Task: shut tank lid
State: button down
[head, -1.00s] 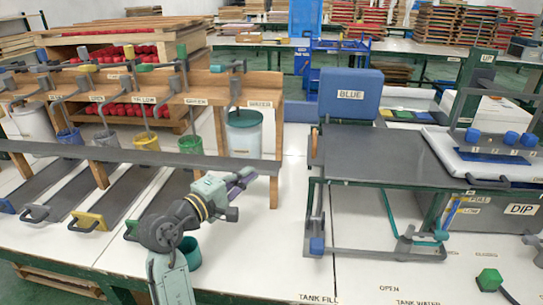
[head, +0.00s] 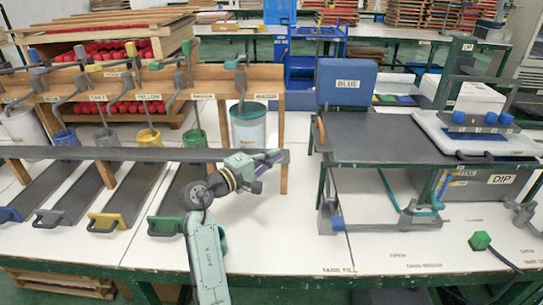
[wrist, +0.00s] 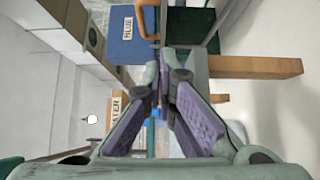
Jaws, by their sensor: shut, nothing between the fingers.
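A blue tank-like box (head: 348,105) labelled BLUE stands upright at the back of a dark grey flat panel (head: 420,150). It also shows in the wrist view (wrist: 122,50). An orange handle (head: 320,130) curves at the panel's left rear corner, and it also shows in the wrist view (wrist: 143,22). I cannot tell which part is the tank lid. A grey tank labelled DIP (head: 480,190) sits below the panel at the right. My gripper (head: 284,157) is shut and empty, left of the panel and apart from the handle. It also shows in the wrist view (wrist: 165,105).
A wooden rack (head: 270,130) with a white water bucket (head: 248,132) stands behind and left of my gripper. A dark bar (head: 90,153) crosses above several coloured trays at the left. The white tabletop (head: 290,235) is clear in front.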

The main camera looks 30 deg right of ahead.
aim_at(287, 158)
jog(key=x, duration=0.6)
jog(key=shift+s+d, duration=0.3)
jog(key=shift+d, duration=0.35)
jog(key=shift+s+d, duration=0.3)
jog(key=shift+d, duration=0.4)
jog(key=shift+s+d, duration=0.3)
jog(key=shift+d, duration=0.35)
